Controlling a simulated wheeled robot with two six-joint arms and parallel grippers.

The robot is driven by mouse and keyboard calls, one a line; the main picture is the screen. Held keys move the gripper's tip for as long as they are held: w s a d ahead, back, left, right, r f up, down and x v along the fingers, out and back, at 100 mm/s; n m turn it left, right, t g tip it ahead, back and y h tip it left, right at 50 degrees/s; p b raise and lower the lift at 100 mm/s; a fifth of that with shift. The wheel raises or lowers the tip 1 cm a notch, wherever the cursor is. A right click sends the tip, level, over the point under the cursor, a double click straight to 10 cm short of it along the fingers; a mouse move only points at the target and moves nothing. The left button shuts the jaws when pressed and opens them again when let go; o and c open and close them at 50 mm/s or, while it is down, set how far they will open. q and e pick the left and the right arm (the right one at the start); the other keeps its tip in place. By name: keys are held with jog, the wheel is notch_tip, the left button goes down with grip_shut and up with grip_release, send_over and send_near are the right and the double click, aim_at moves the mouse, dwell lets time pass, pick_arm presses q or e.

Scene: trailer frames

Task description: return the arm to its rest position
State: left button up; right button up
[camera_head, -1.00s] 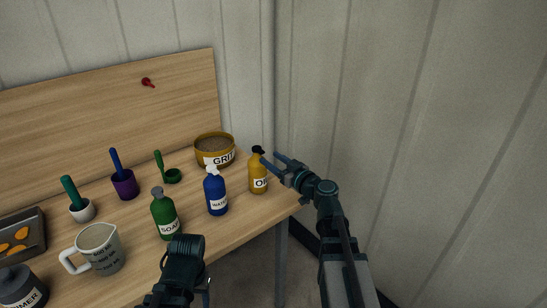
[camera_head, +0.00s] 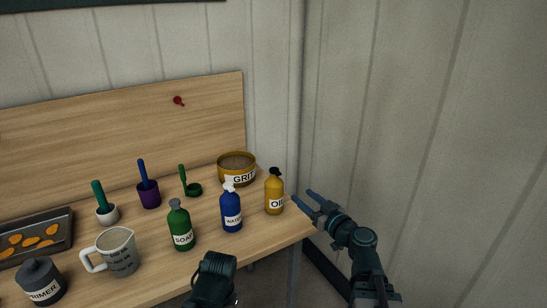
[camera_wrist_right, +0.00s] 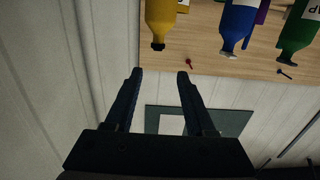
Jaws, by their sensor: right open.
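My right gripper (camera_head: 301,201) is open and empty, beyond the right end of the wooden table, just right of the yellow OIL bottle (camera_head: 274,196) and apart from it. In the right wrist view, the two parted fingers (camera_wrist_right: 160,73) have nothing between them. That view is upside down and shows the yellow bottle (camera_wrist_right: 160,22) above the fingertips. A dark part of my arm (camera_head: 215,275) shows at the bottom of the head view. No left gripper fingers can be seen.
On the table (camera_head: 150,291) stand a blue WATER bottle (camera_head: 231,211), a green SOAP bottle (camera_head: 180,228), a GRIT bowl (camera_head: 236,166), a measuring jug (camera_head: 118,254), a PRIMER pot (camera_head: 39,279) and a tray (camera_head: 62,232). A grey wall (camera_head: 430,150) rises at the right.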

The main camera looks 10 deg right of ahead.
jog(key=s+a+f+n+g+y+p, duration=0.1)
jog(key=s+a+f+n+g+p, duration=0.1)
jog(key=s+a+f+g, duration=0.5)
jog(key=s+a+f+n+g+y+p, duration=0.1)
jog(key=s+a+f+g+p, duration=0.2)
jog(key=a, duration=0.8)
jog(key=s+d+f+m+g+h+p, duration=0.1)
jog(key=s+f+g+h, duration=0.1)
jog(key=s+h, duration=0.3)
jog(key=s+d+f+m+g+h, duration=0.1)
jog(key=s+f+m+g+h, duration=0.1)
jog(key=s+g+h, duration=0.2)
jog(key=shift+s+d+g+h+p, duration=0.25)
jog(key=shift+s+g+h+p, duration=0.15)
jog(key=shift+s, duration=0.85)
